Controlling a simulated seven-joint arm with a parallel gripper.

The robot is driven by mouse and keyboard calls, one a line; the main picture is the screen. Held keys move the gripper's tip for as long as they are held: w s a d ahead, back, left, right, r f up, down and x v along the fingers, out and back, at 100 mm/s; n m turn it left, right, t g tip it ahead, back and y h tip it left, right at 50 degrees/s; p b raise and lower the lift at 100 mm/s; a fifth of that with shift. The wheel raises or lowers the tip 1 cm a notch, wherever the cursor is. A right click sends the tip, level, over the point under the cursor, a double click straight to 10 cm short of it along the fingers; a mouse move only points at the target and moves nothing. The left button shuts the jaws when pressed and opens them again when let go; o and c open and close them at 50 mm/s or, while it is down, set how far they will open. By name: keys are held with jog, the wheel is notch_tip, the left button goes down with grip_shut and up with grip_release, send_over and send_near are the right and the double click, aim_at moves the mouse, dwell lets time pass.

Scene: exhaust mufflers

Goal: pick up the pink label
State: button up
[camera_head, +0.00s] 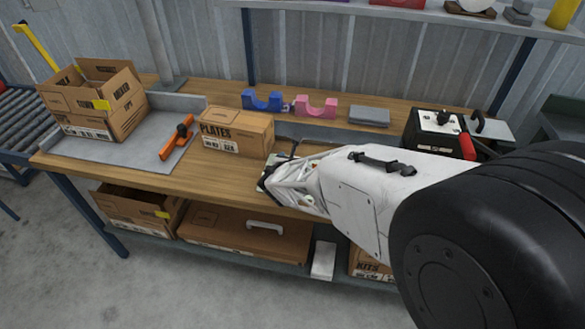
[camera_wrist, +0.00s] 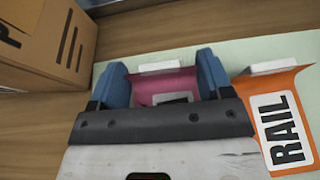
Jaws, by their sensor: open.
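The pink label (camera_wrist: 162,87) lies on a pale green sheet (camera_wrist: 222,57) in the wrist view, with a white strip along its far edge and a dark patch partly hidden by my gripper. My gripper (camera_wrist: 162,78) is open, with one blue finger at each side of the pink label. I cannot tell whether the fingers touch it. In the head view my gripper (camera_head: 270,180) is low over the front of the workbench, and the arm hides the label there.
An orange label marked RAIL (camera_wrist: 286,120) lies right of the pink one. The PLATES box (camera_head: 236,132) stands close on the left. Blue (camera_head: 262,100) and pink (camera_head: 316,106) tape dispensers and a black machine (camera_head: 437,130) stand farther back. An orange tool (camera_head: 177,138) lies left.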

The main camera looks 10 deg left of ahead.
jog(key=c, duration=1)
jog(key=shift+r, duration=0.1)
jog(key=shift+r, duration=0.7)
notch_tip(320, 180, up, 2)
jog(key=shift+r, duration=0.1)
jog(key=s+d, duration=0.2)
jog(key=s, duration=0.2)
jog(key=s+d, duration=0.2)
jog(key=s, duration=0.3)
jog(key=s+d+r, duration=0.1)
jog(key=s+d, duration=0.2)
jog(key=s, duration=0.2)
jog(key=shift+s+r, duration=0.1)
jog(key=shift+s, duration=0.05)
